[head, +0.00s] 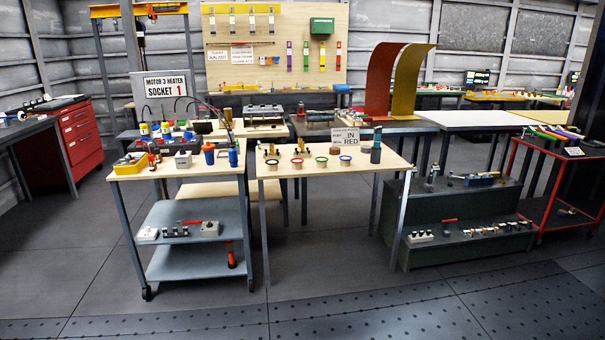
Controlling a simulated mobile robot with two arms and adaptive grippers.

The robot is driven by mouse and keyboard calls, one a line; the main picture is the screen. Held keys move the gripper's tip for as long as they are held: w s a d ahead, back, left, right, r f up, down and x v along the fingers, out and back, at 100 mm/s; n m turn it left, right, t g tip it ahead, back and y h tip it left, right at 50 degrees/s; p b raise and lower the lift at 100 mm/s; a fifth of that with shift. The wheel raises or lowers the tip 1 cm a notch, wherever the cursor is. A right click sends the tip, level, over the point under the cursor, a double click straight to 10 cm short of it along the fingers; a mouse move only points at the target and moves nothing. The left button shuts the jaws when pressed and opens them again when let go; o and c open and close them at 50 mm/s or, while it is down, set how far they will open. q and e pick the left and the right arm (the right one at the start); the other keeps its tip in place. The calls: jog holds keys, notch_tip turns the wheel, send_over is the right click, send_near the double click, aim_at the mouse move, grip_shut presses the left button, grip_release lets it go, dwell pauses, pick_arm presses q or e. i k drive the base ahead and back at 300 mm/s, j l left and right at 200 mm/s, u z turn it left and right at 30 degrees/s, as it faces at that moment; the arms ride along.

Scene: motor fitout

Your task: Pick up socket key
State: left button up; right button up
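I cannot tell for sure which item is the socket key; the small tools are too small at this distance. Small items stand on a wheeled cart (185,169) at centre left, among them a blue and red bottle (209,153). A sign (165,85) reading "MOTOR 3 HEATER SOCKET 1" stands behind the cart. Several coloured rings (321,161) lie on the wooden table (290,176), with a dark cylinder (376,154) at its right end. Neither of my grippers is in view.
The floor (200,290) in front is clear. A dark stepped stand (415,257) with small parts is right of the table, and a red-framed cart (542,185) is at far right. A red drawer cabinet (82,140) is at left. A pegboard (275,45) stands behind.

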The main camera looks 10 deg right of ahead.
aim_at(446, 233)
jog(key=i+z, duration=0.25)
jog(key=i, duration=0.25)
jog(key=i+z, duration=0.25)
jog(key=i, duration=0.2)
jog(key=i+j+z, duration=0.25)
jog(key=i, duration=0.25)
jog(key=i+j+z, duration=0.25)
jog(key=i, duration=0.2)
jog(key=i+l+z, duration=0.25)
jog(key=i+z, duration=0.25)
jog(key=i+l+z, duration=0.1)
jog(key=i+z, duration=0.35)
jog(key=i+j+z, duration=0.1)
jog(key=i+z, duration=0.4)
jog(key=i+l+u, duration=0.15)
jog(key=i+u, duration=0.25)
jog(key=i+l+u, duration=0.45)
jog(key=i, duration=0.15)
jog(key=i+j, duration=0.05)
jog(key=j, duration=0.05)
